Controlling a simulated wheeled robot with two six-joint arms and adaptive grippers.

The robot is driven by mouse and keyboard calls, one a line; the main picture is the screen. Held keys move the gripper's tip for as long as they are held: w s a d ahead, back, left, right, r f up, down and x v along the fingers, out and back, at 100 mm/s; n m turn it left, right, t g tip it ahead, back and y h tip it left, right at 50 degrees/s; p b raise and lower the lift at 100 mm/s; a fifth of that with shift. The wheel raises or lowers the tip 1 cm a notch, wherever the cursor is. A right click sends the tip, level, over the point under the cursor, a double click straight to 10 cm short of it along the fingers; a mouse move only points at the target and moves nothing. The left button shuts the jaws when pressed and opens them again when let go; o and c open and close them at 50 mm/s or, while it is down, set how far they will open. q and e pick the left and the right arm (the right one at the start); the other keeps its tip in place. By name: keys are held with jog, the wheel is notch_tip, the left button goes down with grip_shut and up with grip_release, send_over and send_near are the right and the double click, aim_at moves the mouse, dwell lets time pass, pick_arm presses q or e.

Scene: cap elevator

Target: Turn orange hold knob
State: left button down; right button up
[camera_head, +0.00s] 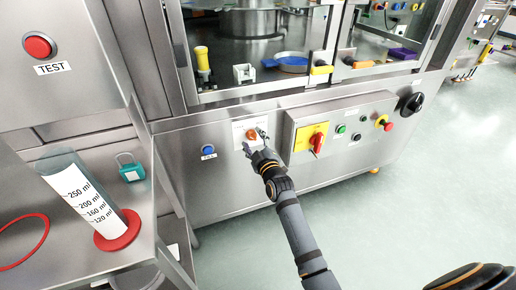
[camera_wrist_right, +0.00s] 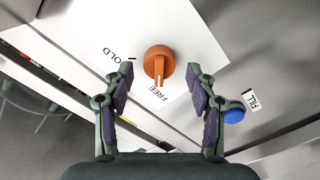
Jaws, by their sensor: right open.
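The orange hold knob (camera_head: 251,134) sits on a white plate on the steel machine front. In the right wrist view the knob (camera_wrist_right: 159,62) lies just beyond and between the fingertips, with its white mark toward the FREE label (camera_wrist_right: 158,95). Part of the HOLD label (camera_wrist_right: 120,55) shows to its left. My right gripper (camera_head: 256,143) is at the plate; in the wrist view the gripper (camera_wrist_right: 159,72) is open, one finger to each side of the knob. I cannot tell whether either finger touches it. My left gripper is not in view.
A blue FILL button (camera_head: 208,150) is left of the plate; it also shows near the right finger (camera_wrist_right: 233,112). A control box with a red switch (camera_head: 317,143) juts out on the right. A steel table with a measuring cylinder (camera_head: 82,200) stands at left. The floor at right is clear.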

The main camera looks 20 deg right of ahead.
jog(key=s, duration=1)
jog(key=shift+s+d, duration=0.15)
jog(key=shift+s, duration=0.2)
